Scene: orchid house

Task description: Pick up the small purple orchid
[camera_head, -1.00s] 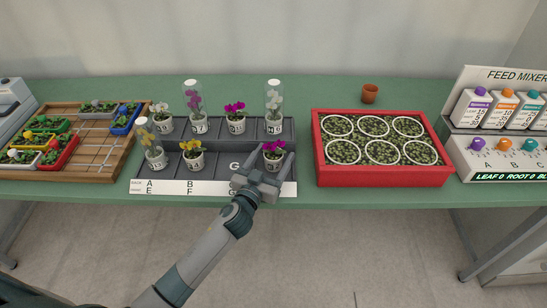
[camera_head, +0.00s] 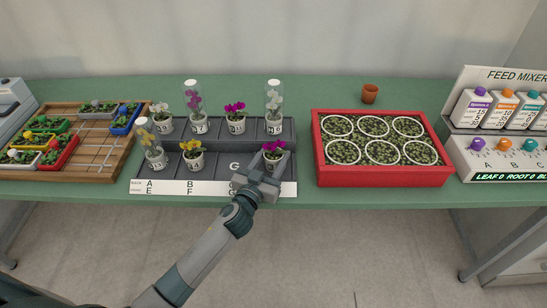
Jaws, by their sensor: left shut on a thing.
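The small purple orchid (camera_head: 274,149) is in a white pot in the front row of the dark tray (camera_head: 215,174), at its right end. My left gripper (camera_head: 269,166) is shut on its pot, reaching in from the front. The fingers and the gripper body hide part of the pot, and I cannot tell whether it stands on the tray or is slightly raised. Another purple orchid (camera_head: 235,108) stands in the back row, without a cover. My right gripper is not in view.
Glass-covered orchids (camera_head: 274,100) and (camera_head: 193,105) stand tall in the back row. A white orchid (camera_head: 160,112), a yellow orchid (camera_head: 192,148) and a covered yellow one (camera_head: 148,137) are further left. A red crate (camera_head: 383,177) is close on the right. A clay pot (camera_head: 370,93) stands behind.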

